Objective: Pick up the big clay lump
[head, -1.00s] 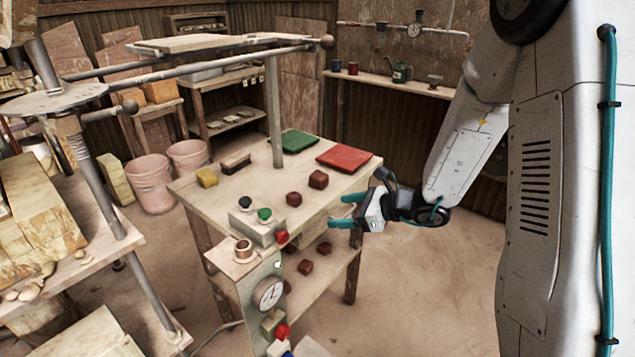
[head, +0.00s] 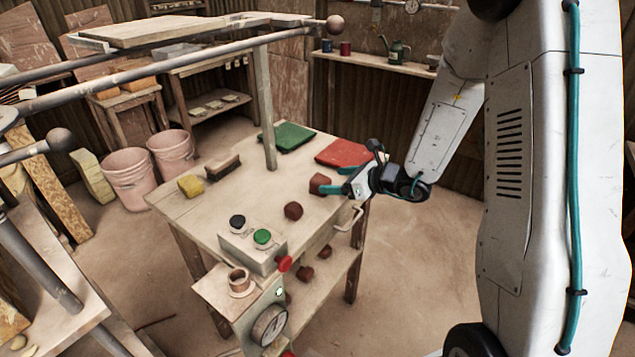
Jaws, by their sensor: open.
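The big clay lump (head: 317,182) is reddish brown and sits on the table top (head: 225,205) near its right edge, in front of the red cloth. My gripper (head: 331,180) is open at that edge, reaching in from the right with its teal fingers pointing left. The near fingertip overlaps the lump's lower right side in the picture; the far finger shows behind it to the right. I cannot tell whether they touch the lump. A smaller clay lump (head: 293,211) lies nearer, to the left.
A brush (head: 222,167) and yellow sponge (head: 191,185) lie left. A control box (head: 250,250) stands in front. Several lumps sit on the lower shelf (head: 335,262).

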